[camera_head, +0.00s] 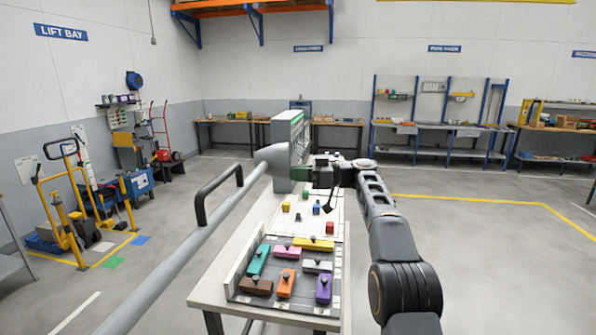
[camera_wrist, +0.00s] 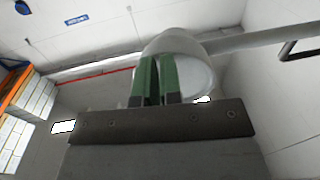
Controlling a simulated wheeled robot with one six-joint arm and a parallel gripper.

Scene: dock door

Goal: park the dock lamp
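The dock lamp is a long grey boom (camera_head: 185,255) that runs from the bottom left of the head view to a rounded grey lamp head (camera_head: 272,156). A black handle (camera_head: 218,192) stands out from the boom. In the wrist view the pale lamp head (camera_wrist: 195,65) is just beyond my fingers, with the boom (camera_wrist: 255,40) and part of the handle (camera_wrist: 303,50) at upper right. My gripper (camera_head: 296,172) is right of the lamp head, apart from the handle. Its green fingers (camera_wrist: 158,62) are close together with nothing visible between them. I cannot tell whether they touch the lamp head.
A white table (camera_head: 213,283) below holds a tray of coloured knobbed blocks (camera_head: 285,284) and several small blocks. A grey upright cabinet (camera_head: 284,140) stands behind my gripper. A yellow pallet truck (camera_head: 75,210) is at left. The floor at right (camera_head: 480,260) is clear.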

